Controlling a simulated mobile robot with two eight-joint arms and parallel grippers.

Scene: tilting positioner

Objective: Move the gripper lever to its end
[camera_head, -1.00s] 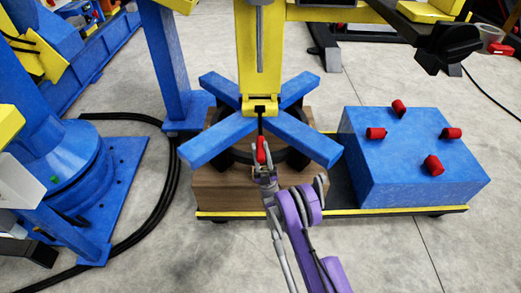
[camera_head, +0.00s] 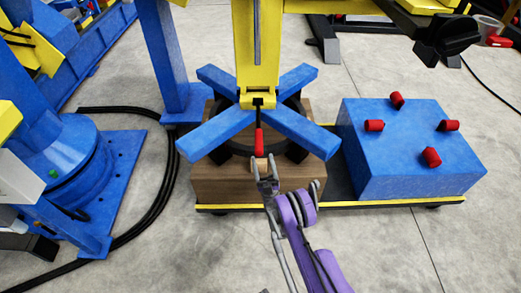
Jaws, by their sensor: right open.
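The lever is a short black rod with a red handle (camera_head: 259,142). It hangs from the yellow bracket (camera_head: 258,99) at the foot of the yellow upright, above the blue cross-shaped fixture (camera_head: 300,128). My right gripper (camera_head: 265,164), on a purple arm from the bottom, is open just below the red handle's lower end in the picture. Nothing shows between its fingers, and the handle is in full view. I cannot tell whether a fingertip touches the handle. My left gripper is not in view.
A wooden block (camera_head: 222,185) under the fixture stands on a yellow-edged base. To the right is a blue box (camera_head: 405,170) with red knobs. Blue machinery and black cables (camera_head: 158,200) lie on the left. The concrete floor in front is mostly clear.

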